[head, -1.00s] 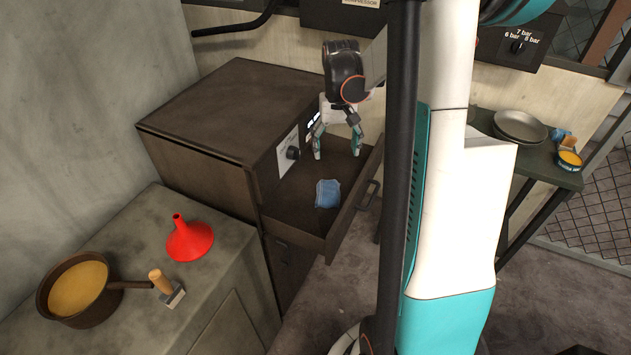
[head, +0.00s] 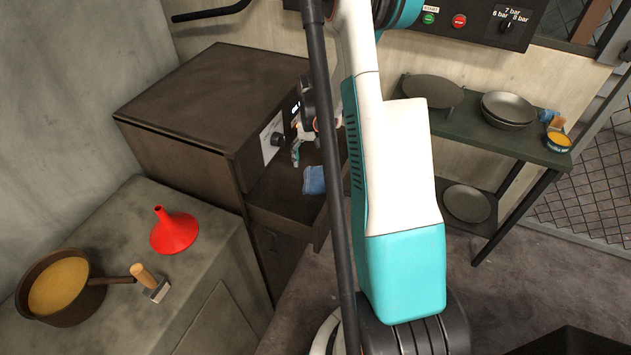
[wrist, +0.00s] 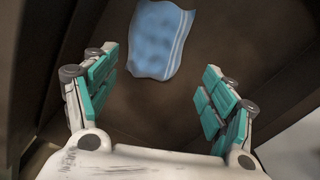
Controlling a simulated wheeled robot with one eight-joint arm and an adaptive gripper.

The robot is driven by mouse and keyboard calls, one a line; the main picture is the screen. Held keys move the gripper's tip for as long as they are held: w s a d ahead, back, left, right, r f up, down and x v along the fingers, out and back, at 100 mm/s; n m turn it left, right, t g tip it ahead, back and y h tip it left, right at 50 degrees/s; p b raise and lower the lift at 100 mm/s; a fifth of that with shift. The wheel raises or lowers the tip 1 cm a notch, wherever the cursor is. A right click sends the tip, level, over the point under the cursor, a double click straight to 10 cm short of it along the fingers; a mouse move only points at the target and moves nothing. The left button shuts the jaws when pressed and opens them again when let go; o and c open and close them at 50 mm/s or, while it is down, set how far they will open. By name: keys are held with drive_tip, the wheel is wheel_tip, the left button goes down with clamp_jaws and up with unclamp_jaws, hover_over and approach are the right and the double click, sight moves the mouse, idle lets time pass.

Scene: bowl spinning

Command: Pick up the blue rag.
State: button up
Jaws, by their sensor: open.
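The blue rag (head: 314,181) lies on the floor of the open drawer (head: 272,200) of the brown cabinet. In the wrist view the rag (wrist: 158,40) lies flat on the dark drawer bottom, with pale stripes along its right side. My gripper (wrist: 160,88) is open and empty. The rag is beyond the fingertips, roughly centred between them, and not touched. In the head view my gripper is mostly hidden behind my own arm; one teal finger (head: 296,153) shows inside the drawer, left of and behind the rag.
The brown cabinet (head: 215,90) rises behind the drawer. Drawer walls flank my gripper. A grey counter at left holds a red funnel (head: 174,231), a pot (head: 60,287) and a wooden-handled tool (head: 150,282). A green table (head: 470,133) at right holds pans.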

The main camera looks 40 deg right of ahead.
sight(316, 173)
drive_tip(key=shift+s+d+f+b, duration=0.15)
drive_tip(key=shift+f+b, duration=0.55)
drive_tip(key=shift+f, duration=0.8)
drive_tip(key=shift+s+f+b, duration=0.2)
drive_tip(key=shift+f+b, duration=0.5)
drive_tip(key=shift+f, duration=0.8)
drive_tip(key=shift+r, duration=0.1)
drive_tip(key=shift+c, duration=0.3)
drive_tip(key=c, duration=1.2)
drive_tip(key=shift+o, duration=0.2)
drive_tip(key=shift+r, duration=0.1)
wheel_tip(316, 173, up, 20)
drive_tip(key=p, duration=0.7)
